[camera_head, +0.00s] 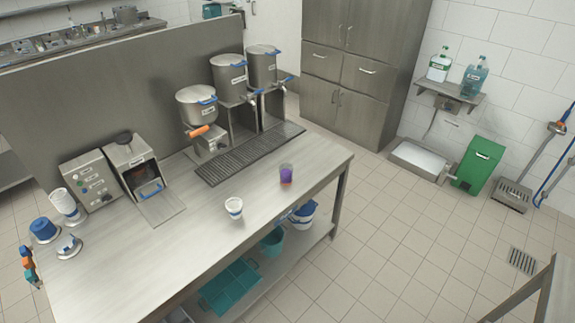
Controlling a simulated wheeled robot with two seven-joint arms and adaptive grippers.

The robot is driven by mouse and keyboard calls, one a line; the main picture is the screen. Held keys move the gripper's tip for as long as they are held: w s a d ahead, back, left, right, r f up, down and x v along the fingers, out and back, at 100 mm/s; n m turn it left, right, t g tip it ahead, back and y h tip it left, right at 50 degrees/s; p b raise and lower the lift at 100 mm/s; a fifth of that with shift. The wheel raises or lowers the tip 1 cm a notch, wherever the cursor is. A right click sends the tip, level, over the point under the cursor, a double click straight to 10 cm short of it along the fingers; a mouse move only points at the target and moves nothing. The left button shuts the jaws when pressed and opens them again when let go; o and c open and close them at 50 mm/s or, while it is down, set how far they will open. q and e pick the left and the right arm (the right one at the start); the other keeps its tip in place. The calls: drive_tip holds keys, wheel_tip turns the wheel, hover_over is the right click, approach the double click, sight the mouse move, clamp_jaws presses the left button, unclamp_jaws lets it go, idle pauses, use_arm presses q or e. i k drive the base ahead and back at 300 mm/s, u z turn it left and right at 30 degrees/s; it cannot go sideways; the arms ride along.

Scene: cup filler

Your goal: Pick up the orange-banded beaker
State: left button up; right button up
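Neither of my grippers is in view.
A control box (90,180), an open-doored machine (135,165) and stacked cups (65,204) are at left. Counter around the beaker is clear; its front edge is close.

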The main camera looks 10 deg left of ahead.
sight(286, 170)
drive_tip(key=i, duration=0.4)
drive_tip(key=z, duration=1.45)
drive_tip(key=i, duration=2.85)
drive_tip(key=u, duration=3.35)
drive_tip(key=k, duration=0.25)
drive_tip(key=z, duration=0.55)
drive_tip(key=i, duration=0.45)
drive_tip(key=z, duration=0.05)
